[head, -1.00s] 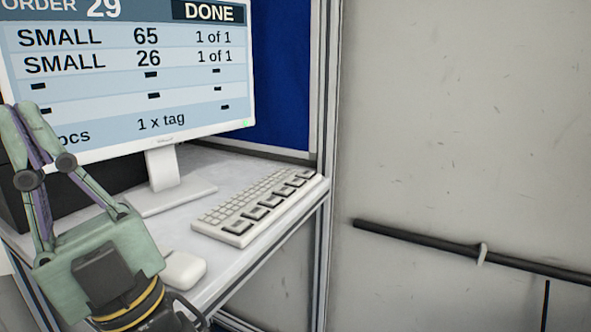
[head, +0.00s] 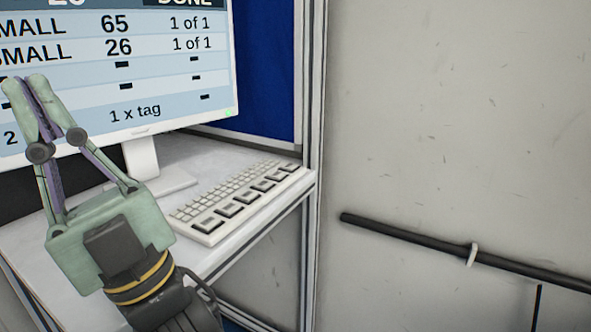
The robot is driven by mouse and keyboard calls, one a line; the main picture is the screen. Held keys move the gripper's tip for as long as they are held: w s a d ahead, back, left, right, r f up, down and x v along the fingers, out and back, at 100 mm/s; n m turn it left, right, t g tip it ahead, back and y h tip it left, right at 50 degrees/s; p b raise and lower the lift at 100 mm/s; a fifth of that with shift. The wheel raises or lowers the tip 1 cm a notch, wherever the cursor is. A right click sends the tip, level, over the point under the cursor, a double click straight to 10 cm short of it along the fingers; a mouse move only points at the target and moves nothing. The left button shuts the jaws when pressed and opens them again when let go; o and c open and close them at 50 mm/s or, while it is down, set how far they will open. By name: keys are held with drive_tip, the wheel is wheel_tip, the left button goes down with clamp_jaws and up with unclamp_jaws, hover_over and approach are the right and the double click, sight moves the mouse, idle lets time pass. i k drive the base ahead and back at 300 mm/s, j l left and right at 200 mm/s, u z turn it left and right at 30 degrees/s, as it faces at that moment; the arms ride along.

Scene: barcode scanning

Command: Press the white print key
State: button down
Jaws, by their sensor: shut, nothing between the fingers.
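A white keyboard (head: 215,232) lies on the desk in the head view, right of my gripper. It has rows of small white keys and a front row of larger keys with dark surrounds (head: 230,210). I cannot tell which of them is the print key; no label is readable. My gripper (head: 28,82) is at the left, raised in front of the monitor, with its fingers pointing up. Its fingers are together and hold nothing. It is apart from the keyboard.
A monitor (head: 150,85) stands behind my gripper and shows an order list. The white desk (head: 190,150) has a metal-framed right edge. A grey wall (head: 450,120) with a dark rail (head: 400,234) is at the right. A blue panel (head: 265,80) is behind the desk.

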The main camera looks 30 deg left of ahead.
sight(276, 175)
drive_tip(key=i+l+u, duration=0.1)
drive_tip(key=i+l, duration=0.9)
drive_tip(key=u, duration=2.7)
drive_tip(key=j+u, duration=0.2)
drive_tip(key=j, duration=0.3)
drive_tip(key=i+j+u, duration=0.2)
drive_tip(key=j, duration=0.35)
drive_tip(key=j+u, duration=0.2)
drive_tip(key=j, duration=0.3)
drive_tip(key=k+l+z, duration=0.1)
drive_tip(key=l+z, duration=0.2)
drive_tip(key=l, duration=0.45)
drive_tip(key=l+z, duration=0.3)
drive_tip(key=l, duration=0.5)
drive_tip(key=k, duration=0.05)
